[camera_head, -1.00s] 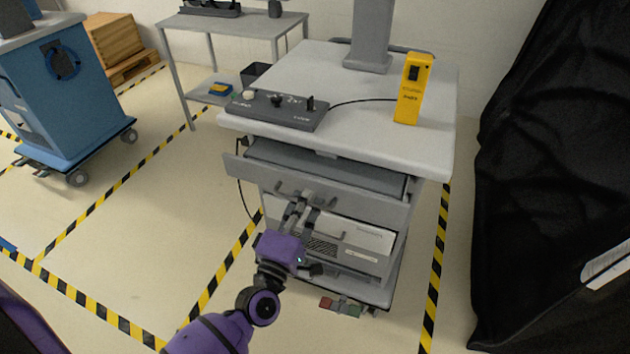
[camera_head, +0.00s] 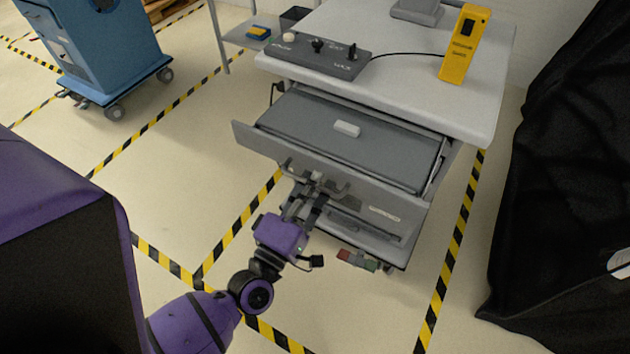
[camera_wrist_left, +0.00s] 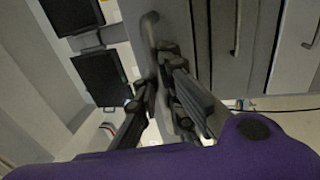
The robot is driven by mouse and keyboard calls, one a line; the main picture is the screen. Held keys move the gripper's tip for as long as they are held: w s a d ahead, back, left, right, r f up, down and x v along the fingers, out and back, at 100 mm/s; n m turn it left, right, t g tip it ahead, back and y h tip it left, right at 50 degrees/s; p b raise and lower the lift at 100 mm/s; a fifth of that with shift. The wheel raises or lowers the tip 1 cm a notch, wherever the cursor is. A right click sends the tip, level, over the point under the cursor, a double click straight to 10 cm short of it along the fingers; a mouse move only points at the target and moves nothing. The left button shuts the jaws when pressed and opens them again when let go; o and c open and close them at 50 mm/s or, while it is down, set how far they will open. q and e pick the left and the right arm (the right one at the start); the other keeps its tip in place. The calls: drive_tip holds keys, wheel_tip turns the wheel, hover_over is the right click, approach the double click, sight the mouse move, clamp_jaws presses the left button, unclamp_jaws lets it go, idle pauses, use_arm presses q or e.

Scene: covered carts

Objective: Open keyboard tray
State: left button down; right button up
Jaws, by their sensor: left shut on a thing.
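The keyboard tray (camera_head: 330,165) is a grey drawer under the cart's (camera_head: 470,100) light top. It stands pulled out toward me, and its dark inside shows with a small light object (camera_head: 346,129) in it. My left gripper (camera_head: 312,186) is at the front of the tray, shut on the tray's handle (camera_head: 338,191). In the left wrist view the fingers (camera_wrist_left: 160,75) close around the grey handle bar (camera_wrist_left: 149,35). The gripper partly hides the handle. My right gripper is not in view.
A control box (camera_head: 320,55) and a yellow device (camera_head: 465,45) stand on the cart top. A blue cart (camera_head: 95,50) is at the far left. A black cover (camera_head: 565,190) hangs at the right.

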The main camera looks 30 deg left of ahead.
use_arm(q)
drive_tip(key=c, duration=2.1)
unclamp_jaws()
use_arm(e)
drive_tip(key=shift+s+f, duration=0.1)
use_arm(q)
drive_tip(key=s, duration=0.4)
drive_tip(key=s+f, duration=0.1)
drive_tip(key=s, duration=0.3)
drive_tip(key=s+f, duration=0.1)
drive_tip(key=s, duration=0.2)
drive_tip(key=shift+s+a+f, duration=0.2)
drive_tip(key=shift+s, duration=0.2)
drive_tip(key=s+d+f+m+g+h+p, duration=0.3)
drive_tip(key=d+f+m+g, duration=0.35)
drive_tip(key=f+m, duration=0.6)
drive_tip(key=shift+s+a+m+g+y+p, duration=0.55)
drive_tip(key=shift+s+a+m+g+p, duration=0.4)
drive_tip(key=shift+s, duration=0.75)
drive_tip(key=shift+s+a+m+g+y+p, duration=0.7)
drive_tip(key=shift+s+a+m+p, duration=0.25)
drive_tip(key=shift+s, duration=0.7)
drive_tip(key=shift+s+a+m+g+y+p, duration=0.45)
drive_tip(key=shift+s+a+m+g+p, duration=0.55)
drive_tip(key=shift+s, duration=0.7)
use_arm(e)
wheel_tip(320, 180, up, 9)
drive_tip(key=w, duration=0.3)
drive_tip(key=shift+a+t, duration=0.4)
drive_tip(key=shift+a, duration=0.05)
